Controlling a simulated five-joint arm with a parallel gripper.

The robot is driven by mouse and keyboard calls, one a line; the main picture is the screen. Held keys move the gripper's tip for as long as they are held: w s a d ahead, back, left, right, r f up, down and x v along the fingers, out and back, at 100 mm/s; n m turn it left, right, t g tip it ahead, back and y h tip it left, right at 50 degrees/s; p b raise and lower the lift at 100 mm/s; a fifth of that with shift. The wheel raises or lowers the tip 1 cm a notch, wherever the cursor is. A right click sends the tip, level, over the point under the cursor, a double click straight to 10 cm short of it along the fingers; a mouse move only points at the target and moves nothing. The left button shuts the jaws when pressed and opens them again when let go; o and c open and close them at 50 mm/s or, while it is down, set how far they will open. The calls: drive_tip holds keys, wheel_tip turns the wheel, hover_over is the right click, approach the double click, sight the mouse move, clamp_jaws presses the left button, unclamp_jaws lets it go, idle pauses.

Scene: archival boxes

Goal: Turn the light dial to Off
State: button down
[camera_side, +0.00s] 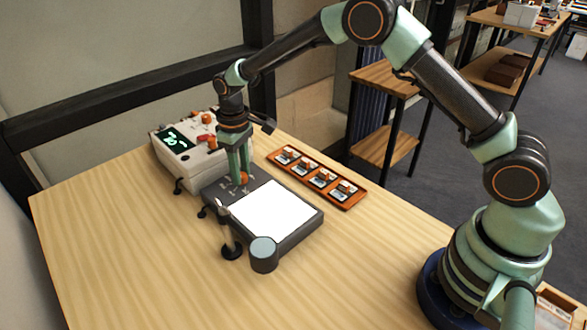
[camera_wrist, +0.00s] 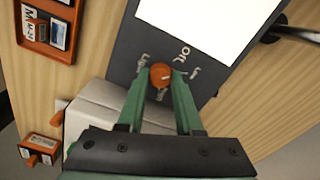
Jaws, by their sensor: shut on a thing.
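The light dial is a small orange knob (camera_side: 243,178) on the dark frame of a light panel (camera_side: 300,233). The panel's white surface is brightly lit. In the wrist view the knob (camera_wrist: 160,73) sits between the two green fingertips of my gripper (camera_wrist: 161,79). In the side view my gripper (camera_side: 240,176) points down onto the dial. My gripper is shut on the dial, one finger on each side. White lettering surrounds the knob on the dark frame (camera_wrist: 128,45). It is small and partly covered by the fingers, so I cannot tell which label the dial points to.
A white instrument box (camera_side: 185,165) with a green display and orange knobs stands behind the panel. An orange tray (camera_side: 350,202) with several labelled slides lies right of it. A grey-topped cylinder (camera_side: 263,250) and a small black stand (camera_side: 231,250) are at the panel's front corner. The table's front is clear.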

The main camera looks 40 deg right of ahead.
drive_tip(key=shift+n, duration=2.3)
drive_tip(key=c, duration=0.6)
unclamp_jaws()
drive_tip(key=shift+r, duration=0.1)
wheel_tip(320, 180, up, 12)
